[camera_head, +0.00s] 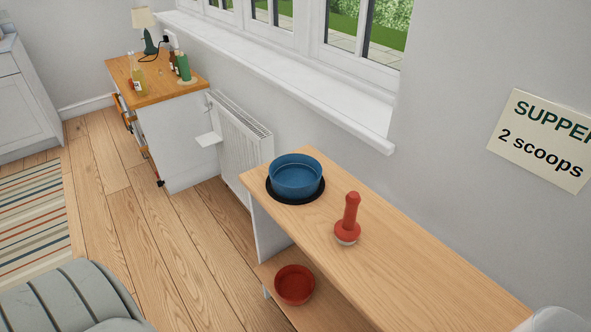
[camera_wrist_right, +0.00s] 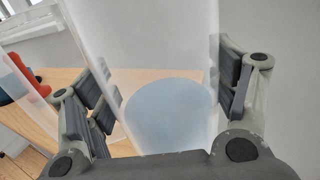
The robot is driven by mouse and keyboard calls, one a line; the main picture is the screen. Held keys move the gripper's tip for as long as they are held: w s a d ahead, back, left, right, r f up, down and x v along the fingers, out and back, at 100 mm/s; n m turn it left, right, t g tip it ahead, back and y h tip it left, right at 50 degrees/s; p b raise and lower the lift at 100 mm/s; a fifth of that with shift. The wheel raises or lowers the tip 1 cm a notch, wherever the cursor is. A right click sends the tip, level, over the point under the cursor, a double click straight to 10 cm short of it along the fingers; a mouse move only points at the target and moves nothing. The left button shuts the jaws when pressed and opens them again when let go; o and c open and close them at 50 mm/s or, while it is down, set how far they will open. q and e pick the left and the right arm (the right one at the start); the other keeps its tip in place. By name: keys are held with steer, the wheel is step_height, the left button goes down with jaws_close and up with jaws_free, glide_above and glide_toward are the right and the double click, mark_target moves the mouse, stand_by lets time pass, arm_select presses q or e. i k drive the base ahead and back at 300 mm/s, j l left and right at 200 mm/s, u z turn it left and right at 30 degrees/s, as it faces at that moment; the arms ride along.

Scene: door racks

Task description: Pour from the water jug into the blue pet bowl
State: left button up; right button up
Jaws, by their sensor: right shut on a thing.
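The blue pet bowl (camera_head: 296,177) sits upright on a round black mat (camera_head: 292,198) at the far end of the wooden shelf top. The bowl looks empty from here. My right gripper (camera_wrist_right: 165,88) is shut on the water jug (camera_wrist_right: 160,40), a translucent whitish vessel between its fingers. A pale blue round patch, which looks like water, shows low in the jug. My left gripper is in neither view.
A red bowl (camera_head: 295,285) is on the lower shelf. A radiator (camera_head: 240,140) and windowsill (camera_head: 290,70) lie behind. A cabinet with bottles (camera_head: 185,135) stands farther left.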

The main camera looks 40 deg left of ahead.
mark_target(294, 176)
steer(key=j+z, duration=0.2)
steer(key=j, duration=0.65)
steer(key=j+z, duration=0.15)
steer(key=j, duration=0.65)
steer(key=k+j+z, duration=0.2)
steer(key=j, duration=0.6)
steer(key=i+j, duration=0.1)
steer(key=j, duration=0.35)
steer(key=i+j, duration=0.1)
steer(key=j, duration=0.35)
